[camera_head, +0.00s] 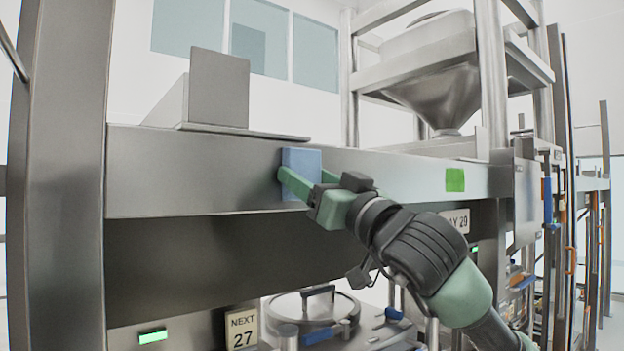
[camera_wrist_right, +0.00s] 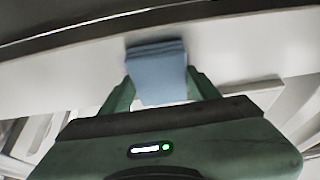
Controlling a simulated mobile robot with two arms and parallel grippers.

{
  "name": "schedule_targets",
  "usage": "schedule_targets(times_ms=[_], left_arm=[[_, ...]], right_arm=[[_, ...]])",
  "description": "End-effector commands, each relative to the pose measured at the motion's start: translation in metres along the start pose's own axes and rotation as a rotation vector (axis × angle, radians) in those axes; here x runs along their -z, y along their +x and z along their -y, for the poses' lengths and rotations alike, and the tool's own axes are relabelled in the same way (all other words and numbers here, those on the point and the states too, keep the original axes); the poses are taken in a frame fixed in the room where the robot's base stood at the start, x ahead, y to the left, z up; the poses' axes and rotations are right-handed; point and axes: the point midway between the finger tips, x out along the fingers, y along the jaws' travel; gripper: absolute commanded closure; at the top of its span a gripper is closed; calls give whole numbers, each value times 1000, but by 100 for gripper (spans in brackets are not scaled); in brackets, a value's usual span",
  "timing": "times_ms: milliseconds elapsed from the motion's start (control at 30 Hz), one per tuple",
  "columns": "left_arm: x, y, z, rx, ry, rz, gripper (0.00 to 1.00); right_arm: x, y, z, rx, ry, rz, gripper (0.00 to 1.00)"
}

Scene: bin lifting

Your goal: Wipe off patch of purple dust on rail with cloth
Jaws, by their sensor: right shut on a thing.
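A blue folded cloth (camera_head: 303,160) is against the front face of the steel rail (camera_head: 200,172) in the head view. My right gripper (camera_head: 305,186) is shut on the cloth and holds it at the rail. The right wrist view shows the cloth (camera_wrist_right: 157,72) between the two green fingers of my right gripper (camera_wrist_right: 160,92), with the rail's pale face (camera_wrist_right: 70,75) beyond it. No purple dust shows on the visible part of the rail; any under the cloth or arm is hidden. My left gripper is not in view.
A green square (camera_head: 455,180) is on the rail to the right of the cloth. A steel post (camera_head: 62,170) stands at the left. A hopper (camera_head: 437,75) stands behind the rail. A round lidded vessel (camera_head: 311,306) and a "NEXT 27" sign (camera_head: 242,328) are below.

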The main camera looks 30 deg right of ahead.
Motion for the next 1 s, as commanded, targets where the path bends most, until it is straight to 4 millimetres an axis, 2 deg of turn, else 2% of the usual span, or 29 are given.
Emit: schedule_targets(times_ms=[600,1000], left_arm=[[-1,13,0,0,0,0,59],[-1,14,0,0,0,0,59]], right_arm=[[22,-52,-1,-2,-2,-2,71],[24,-56,0,-1,-1,-1,71]])
